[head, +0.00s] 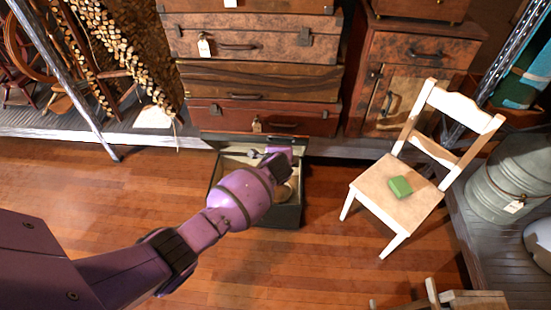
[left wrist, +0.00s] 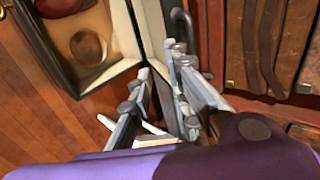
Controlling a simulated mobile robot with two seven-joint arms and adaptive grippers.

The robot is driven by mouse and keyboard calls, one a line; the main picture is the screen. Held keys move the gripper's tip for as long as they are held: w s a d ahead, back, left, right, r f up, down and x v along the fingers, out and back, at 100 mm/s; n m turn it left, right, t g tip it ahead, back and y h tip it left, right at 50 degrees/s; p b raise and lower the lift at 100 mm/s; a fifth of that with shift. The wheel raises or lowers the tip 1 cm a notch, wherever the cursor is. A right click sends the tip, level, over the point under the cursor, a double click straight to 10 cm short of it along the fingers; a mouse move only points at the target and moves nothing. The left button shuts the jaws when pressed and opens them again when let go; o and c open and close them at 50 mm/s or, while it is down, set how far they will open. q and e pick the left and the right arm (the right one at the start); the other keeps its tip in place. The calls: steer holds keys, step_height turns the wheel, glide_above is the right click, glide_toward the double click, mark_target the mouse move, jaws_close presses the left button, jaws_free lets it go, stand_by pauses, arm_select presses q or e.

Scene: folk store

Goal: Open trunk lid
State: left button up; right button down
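The trunk (head: 288,216) is a dark box with a cream lining on the floor, in front of the stacked suitcases. Its lid (head: 228,141) stands raised at the back, and a round brown thing shows inside. In the left wrist view the trunk's cream rim (left wrist: 108,80) and the lid's edge (left wrist: 150,35) are close to the fingers. My left gripper (left wrist: 160,88) has its fingers apart, with the lid's edge running toward the gap; whether they touch it is unclear. In the head view my purple arm hides the gripper and part of the trunk. My right gripper is not in view.
Stacked suitcases (head: 270,83) stand on a low platform behind the trunk. Wooden floor between trunk and chair is clear.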

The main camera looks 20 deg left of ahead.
arm_select(q)
steer(key=v, duration=0.6)
stand_by(1.3)
